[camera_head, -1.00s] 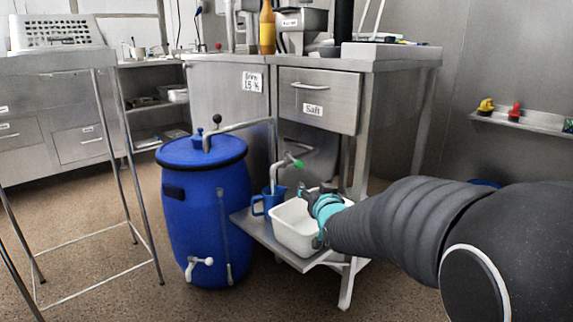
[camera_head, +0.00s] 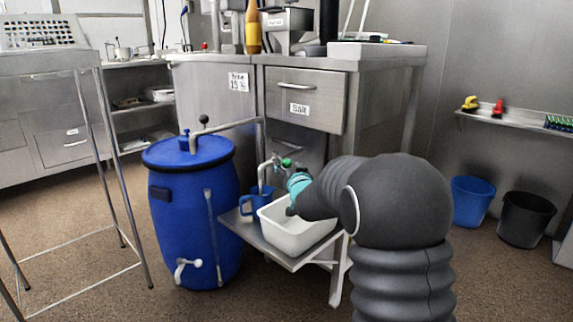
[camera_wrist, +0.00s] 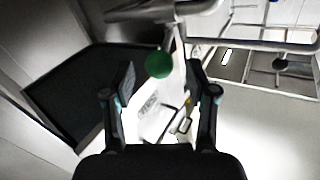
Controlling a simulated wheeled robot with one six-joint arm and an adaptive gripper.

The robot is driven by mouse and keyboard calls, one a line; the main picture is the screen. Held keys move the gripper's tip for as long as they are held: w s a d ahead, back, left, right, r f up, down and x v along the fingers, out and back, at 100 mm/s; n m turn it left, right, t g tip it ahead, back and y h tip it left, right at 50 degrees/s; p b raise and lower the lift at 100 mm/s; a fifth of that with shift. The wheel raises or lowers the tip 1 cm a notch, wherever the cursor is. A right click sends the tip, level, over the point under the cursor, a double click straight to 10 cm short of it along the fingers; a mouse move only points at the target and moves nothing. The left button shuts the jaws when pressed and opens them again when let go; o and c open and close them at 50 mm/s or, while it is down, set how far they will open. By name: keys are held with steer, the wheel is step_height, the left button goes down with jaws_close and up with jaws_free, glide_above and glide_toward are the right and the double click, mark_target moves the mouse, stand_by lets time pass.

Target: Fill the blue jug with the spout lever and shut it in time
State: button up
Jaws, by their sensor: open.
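The blue jug (camera_head: 258,203) stands upright on a low metal shelf, below the bent metal spout (camera_head: 262,171). Its inside and fill level cannot be seen. The spout lever has a green knob (camera_head: 286,162); the knob also shows in the wrist view (camera_wrist: 159,65). My gripper (camera_wrist: 160,82) is open, with one finger on each side of the knob in that view. The fingers look apart from it, though the depth is hard to judge. In the head view my gripper (camera_head: 283,170) is small and partly hidden beside the lever, above the white tub.
A white tub (camera_head: 283,240) sits right of the jug on the metal shelf (camera_head: 246,229). A blue barrel (camera_head: 180,225) with a bent pipe stands left of it. A steel drawer cabinet (camera_head: 302,103) is behind. Two buckets, blue (camera_head: 472,207) and black (camera_head: 525,226), stand at right.

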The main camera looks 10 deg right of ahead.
mark_target(281, 159)
steer(key=shift+w+a, duration=0.1)
steer(key=shift+w, duration=1.25)
jaws_close()
